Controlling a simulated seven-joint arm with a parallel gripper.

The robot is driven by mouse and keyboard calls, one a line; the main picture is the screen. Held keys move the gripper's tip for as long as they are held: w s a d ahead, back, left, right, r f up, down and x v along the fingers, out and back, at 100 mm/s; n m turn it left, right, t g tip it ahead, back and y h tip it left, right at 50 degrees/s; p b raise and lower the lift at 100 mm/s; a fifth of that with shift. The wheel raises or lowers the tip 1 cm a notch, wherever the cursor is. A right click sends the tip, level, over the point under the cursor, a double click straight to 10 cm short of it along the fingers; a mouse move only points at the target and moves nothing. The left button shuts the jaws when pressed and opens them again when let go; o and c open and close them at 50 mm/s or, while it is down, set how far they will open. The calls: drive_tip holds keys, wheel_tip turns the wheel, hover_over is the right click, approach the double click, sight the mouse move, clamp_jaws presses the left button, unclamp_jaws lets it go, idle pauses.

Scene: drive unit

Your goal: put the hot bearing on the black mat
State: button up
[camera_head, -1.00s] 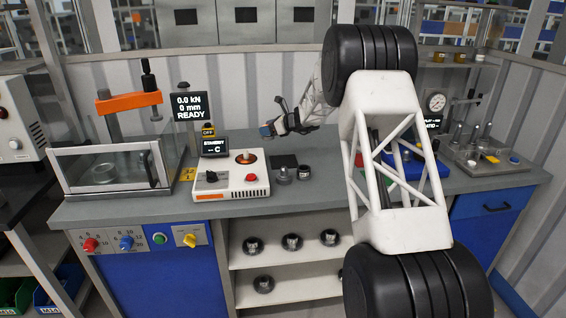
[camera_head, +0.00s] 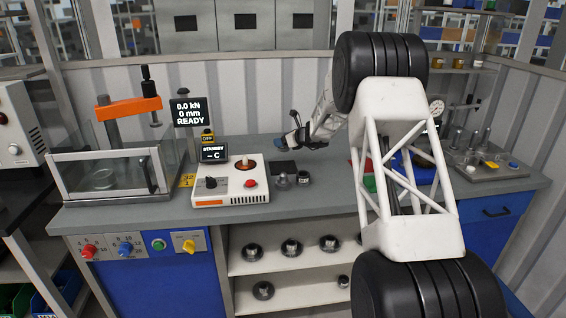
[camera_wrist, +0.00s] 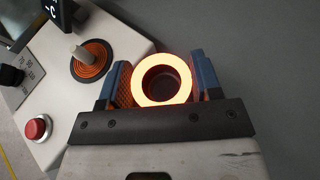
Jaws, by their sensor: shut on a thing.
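My gripper (camera_wrist: 161,66) is shut on the hot bearing (camera_wrist: 142,87), a ring glowing orange-white with a dark bore, held between the two blue-backed fingers in the wrist view. In the head view my gripper (camera_head: 298,134) is raised over the back of the bench, above and slightly right of the black mat in the picture. The bearing cannot be made out there. The black mat (camera_head: 284,168) is a small dark square lying flat on the grey bench, right of the white heater; nothing is seen on it. I cannot pick out the mat in the wrist view.
The white heater (camera_head: 231,187) has a round coil with an upright post, and also shows in the wrist view (camera_wrist: 118,108). Two small metal parts (camera_head: 304,178) stand just in front of the mat. A press (camera_head: 120,160) stands left. Bare bench (camera_wrist: 265,60) lies right of the bearing.

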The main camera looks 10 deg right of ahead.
drive_tip(key=shift+f, duration=2.35)
drive_tip(key=shift+f, duration=1.9)
drive_tip(key=shift+f, duration=0.15)
drive_tip(key=o, duration=1.1)
drive_tip(key=shift+s+d+r, duration=0.25)
drive_tip(key=shift+d+r, duration=0.05)
drive_tip(key=shift+v, duration=5.6)
drive_tip(key=shift+f, duration=0.1)
